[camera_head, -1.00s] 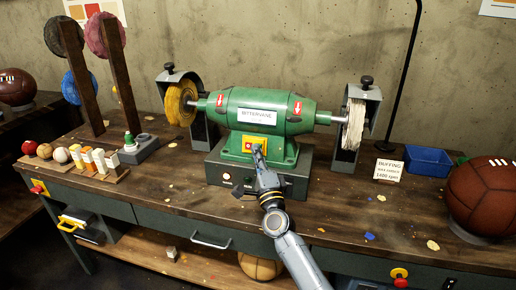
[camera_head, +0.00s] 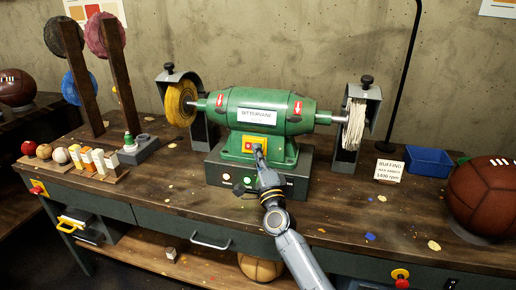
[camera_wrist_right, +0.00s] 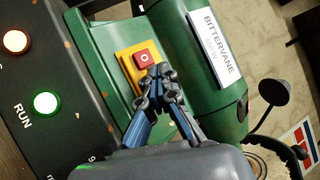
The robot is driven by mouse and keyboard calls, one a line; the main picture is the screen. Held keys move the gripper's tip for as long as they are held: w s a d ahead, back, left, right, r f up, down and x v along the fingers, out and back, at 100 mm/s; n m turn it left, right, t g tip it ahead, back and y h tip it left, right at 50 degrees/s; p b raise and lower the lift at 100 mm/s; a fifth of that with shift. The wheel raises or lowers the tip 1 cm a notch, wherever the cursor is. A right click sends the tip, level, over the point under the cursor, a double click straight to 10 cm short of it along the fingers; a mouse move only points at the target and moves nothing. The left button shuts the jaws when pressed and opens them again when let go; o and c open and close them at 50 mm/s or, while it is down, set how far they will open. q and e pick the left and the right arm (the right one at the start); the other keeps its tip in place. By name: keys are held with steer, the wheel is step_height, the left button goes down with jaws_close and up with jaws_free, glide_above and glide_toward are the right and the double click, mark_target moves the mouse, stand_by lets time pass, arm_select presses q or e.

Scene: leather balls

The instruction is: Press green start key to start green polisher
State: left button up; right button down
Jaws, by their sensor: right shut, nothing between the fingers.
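The green polisher (camera_head: 238,102) stands on its dark base box at the middle of the bench. A yellow switch plate (camera_wrist_right: 125,60) is on its front, with a red key marked O (camera_wrist_right: 145,58) showing. The green start key is not visible; my right gripper covers the part of the plate beside the red key. My right gripper (camera_wrist_right: 158,76) is shut and empty, its fingertips at the plate; whether they touch is unclear. It also shows in the head view (camera_head: 258,149). The RUN lamp (camera_wrist_right: 46,103) glows green, and an orange lamp (camera_wrist_right: 15,41) is beside it. My left gripper is not in view.
A yellow buffing wheel (camera_head: 181,104) is at the polisher's left, a white one (camera_head: 355,123) at its right. A buffing sign (camera_head: 389,170), blue bin (camera_head: 428,161) and brown ball (camera_head: 487,198) stand to the right. Small balls and bottles are at the left. The bench front is mostly clear.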

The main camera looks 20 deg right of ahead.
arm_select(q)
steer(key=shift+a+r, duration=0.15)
arm_select(e)
steer(key=shift+s+a, duration=0.1)
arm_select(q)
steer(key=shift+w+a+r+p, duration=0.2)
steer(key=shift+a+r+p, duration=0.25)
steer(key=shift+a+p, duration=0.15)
arm_select(e)
steer(key=shift+s+a+r, duration=0.15)
steer(key=shift+s+a, duration=0.25)
steer(key=shift+s, duration=0.2)
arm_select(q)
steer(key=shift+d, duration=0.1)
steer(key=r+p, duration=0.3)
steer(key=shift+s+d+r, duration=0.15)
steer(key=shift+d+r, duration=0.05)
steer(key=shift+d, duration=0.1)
arm_select(e)
steer(key=s+a, duration=0.1)
steer(key=s, duration=0.1)
steer(key=s+a+r, duration=0.1)
steer(key=s, duration=0.1)
steer(key=shift+a, duration=0.35)
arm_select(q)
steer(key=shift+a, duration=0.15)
